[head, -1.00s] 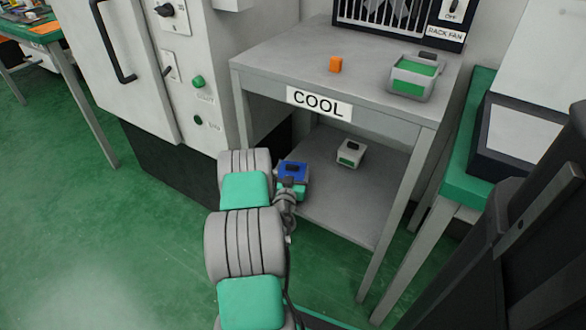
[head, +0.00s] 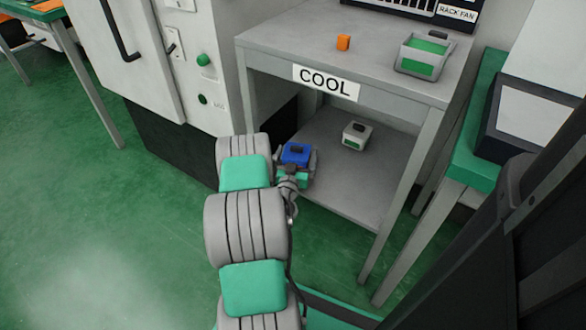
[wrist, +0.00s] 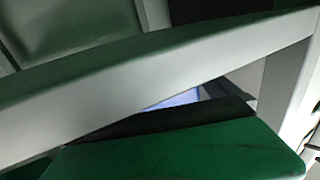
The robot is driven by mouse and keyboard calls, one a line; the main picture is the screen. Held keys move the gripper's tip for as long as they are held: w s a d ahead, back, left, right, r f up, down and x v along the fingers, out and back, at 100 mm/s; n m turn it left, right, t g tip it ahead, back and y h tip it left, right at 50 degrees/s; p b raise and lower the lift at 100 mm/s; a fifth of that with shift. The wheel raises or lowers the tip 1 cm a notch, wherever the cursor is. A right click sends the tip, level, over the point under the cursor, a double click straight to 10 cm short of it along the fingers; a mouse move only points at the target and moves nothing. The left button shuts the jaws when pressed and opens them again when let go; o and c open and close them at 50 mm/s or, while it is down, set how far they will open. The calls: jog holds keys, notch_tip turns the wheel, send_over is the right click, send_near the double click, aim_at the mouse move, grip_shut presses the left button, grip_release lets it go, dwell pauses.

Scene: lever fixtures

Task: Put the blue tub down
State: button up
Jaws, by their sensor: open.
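The blue tub (head: 295,152) with a dark grip on top is at the front left of the lower shelf (head: 345,190), under the table labelled COOL. My gripper (head: 297,162) is at the tub, with its jaws open and a grey finger showing at the tub's right side. My wrist partly covers the tub's near side and base, so I cannot tell whether it rests fully on the shelf or whether the fingers touch it. The wrist view is dim, with a pale beam and a green surface; a small bluish patch there is unclear.
A white and green tub (head: 357,135) stands farther back on the lower shelf, to the right. Table legs flank the shelf; a grey cabinet (head: 205,60) stands left.

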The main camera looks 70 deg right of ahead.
jog(key=v, duration=0.9)
jog(key=shift+b, duration=0.35)
jog(key=shift+r, duration=0.1)
